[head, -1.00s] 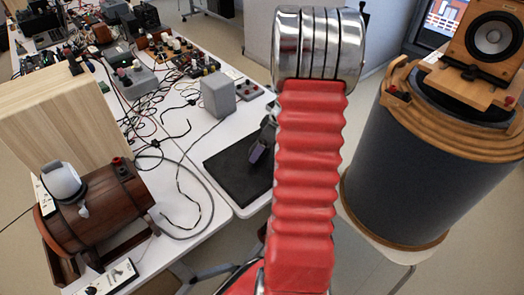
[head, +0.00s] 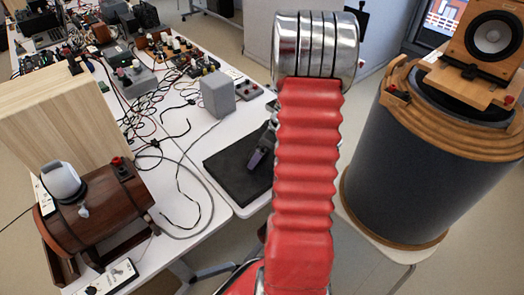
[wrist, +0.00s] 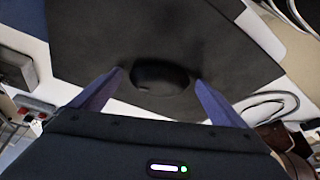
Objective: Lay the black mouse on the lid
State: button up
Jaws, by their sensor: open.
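The black mouse (wrist: 158,80) is a dark rounded shape on the black mat (wrist: 225,45) in the wrist view. My gripper (wrist: 159,75) is open, with one purple finger on each side of the mouse; I cannot tell whether they touch it. In the head view part of my gripper (head: 260,157) shows low over the mat (head: 228,170), beside my red arm, which hides the rest. The mouse is not visible there. I cannot tell for sure which thing is the lid; a large grey drum (head: 400,180) at right has a wooden rimmed top (head: 430,125).
A wooden speaker (head: 490,50) stands on the drum's top. A grey box (head: 217,94) and many cables lie on the white table (head: 190,135) behind and left of the mat.

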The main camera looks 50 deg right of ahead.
jog(key=shift+r, duration=0.1)
jog(key=v, duration=1.2)
dwell(0.6)
jog(key=w+a+r, duration=0.1)
jog(key=a+r, duration=0.4)
jog(key=a, duration=0.5)
jog(key=w+a+r, duration=0.1)
jog(key=a+r, duration=0.5)
jog(key=a, duration=0.5)
jog(key=s+a+r+m, duration=0.1)
jog(key=s+a+r, duration=0.1)
jog(key=s+a, duration=0.3)
jog(key=s+a+r+m+t+h, duration=0.1)
jog(key=s+a, duration=0.4)
jog(key=a, duration=0.6)
jog(key=shift+s+a+r+m, duration=0.25)
jog(key=shift+r+m, duration=0.35)
jog(key=shift+r, duration=0.15)
